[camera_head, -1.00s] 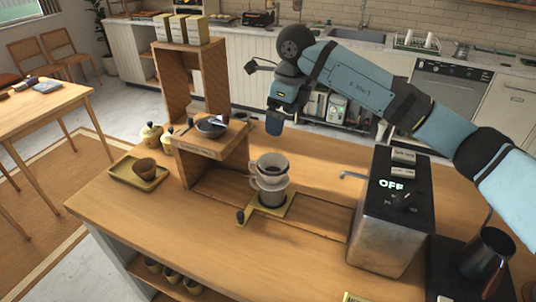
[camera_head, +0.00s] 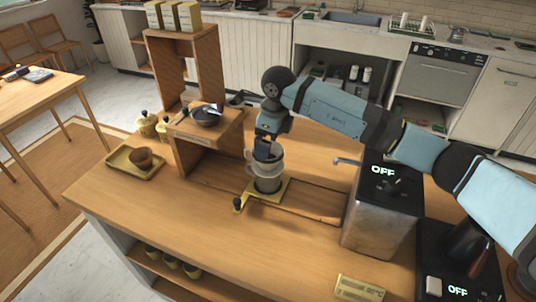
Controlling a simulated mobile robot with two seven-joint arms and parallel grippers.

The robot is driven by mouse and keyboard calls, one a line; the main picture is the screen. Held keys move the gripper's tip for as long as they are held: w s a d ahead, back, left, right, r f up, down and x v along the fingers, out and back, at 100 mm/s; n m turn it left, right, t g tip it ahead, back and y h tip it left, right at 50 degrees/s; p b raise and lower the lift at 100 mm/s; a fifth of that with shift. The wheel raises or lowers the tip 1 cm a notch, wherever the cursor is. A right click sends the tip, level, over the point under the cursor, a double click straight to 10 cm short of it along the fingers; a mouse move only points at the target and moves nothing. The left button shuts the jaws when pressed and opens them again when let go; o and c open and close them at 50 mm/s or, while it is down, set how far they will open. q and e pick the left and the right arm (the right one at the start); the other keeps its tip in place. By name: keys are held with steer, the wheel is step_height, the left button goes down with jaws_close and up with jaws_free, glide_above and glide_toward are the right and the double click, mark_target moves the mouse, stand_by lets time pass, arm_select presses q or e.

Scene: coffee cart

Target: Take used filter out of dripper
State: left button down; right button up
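The used filter is not clearly visible; the gripper covers much of the dripper's mouth. My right gripper (camera_head: 266,154) points down at the dripper's opening, with its fingertips at or inside the rim. Its finger gap cannot be made out. My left gripper is not in view.
A yellow tray (camera_head: 122,158) with a brown bowl-like item (camera_head: 143,159) lies at the left. A wooden shelf (camera_head: 205,128) holding a dark bowl (camera_head: 206,117) stands behind left. A metal kettle unit (camera_head: 372,222) stands to the right. The front counter is mostly clear.

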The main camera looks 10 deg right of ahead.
step_height(320, 180, down, 2)
steer(key=shift+w+a+f, duration=0.1)
steer(key=shift+a+f, duration=0.05)
steer(key=c, duration=0.8)
